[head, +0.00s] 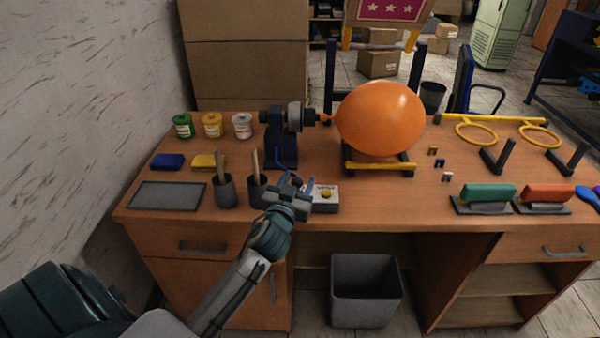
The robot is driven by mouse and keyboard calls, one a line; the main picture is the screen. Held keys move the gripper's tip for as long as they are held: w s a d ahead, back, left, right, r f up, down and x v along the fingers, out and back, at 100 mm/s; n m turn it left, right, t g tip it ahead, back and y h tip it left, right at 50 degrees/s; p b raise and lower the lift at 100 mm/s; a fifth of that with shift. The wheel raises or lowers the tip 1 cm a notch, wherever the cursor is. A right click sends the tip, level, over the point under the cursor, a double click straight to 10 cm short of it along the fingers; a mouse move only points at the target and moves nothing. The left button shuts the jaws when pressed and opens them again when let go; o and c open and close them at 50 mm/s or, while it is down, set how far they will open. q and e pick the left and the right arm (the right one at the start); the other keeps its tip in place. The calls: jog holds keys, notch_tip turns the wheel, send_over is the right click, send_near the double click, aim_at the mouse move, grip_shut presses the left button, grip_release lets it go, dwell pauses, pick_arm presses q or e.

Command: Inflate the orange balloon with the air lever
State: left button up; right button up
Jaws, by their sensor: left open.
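The orange balloon (380,120) is large and round. Its neck points left to the nozzle of the dark blue air machine (282,140), and its body sits over a yellow and dark cradle (382,168). A blue lever-like part (279,171) shows low at the machine's front; I cannot tell for sure that it is the air lever. My left gripper (300,184) is open at the table's front side, close to this blue part and partly covering it. I cannot tell whether they touch. My right gripper is not in view.
A grey box with a yellow button (326,196) stands just right of my left gripper. Two dark cups (224,191) with sticks stand to the left. Paint jars (212,125), yellow hoops (477,134) and green and red-handled tools (488,195) share the wooden table (360,213).

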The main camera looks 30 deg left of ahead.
pick_arm(q)
jog(key=shift+x, duration=0.9)
jog(key=shift+w, duration=0.2)
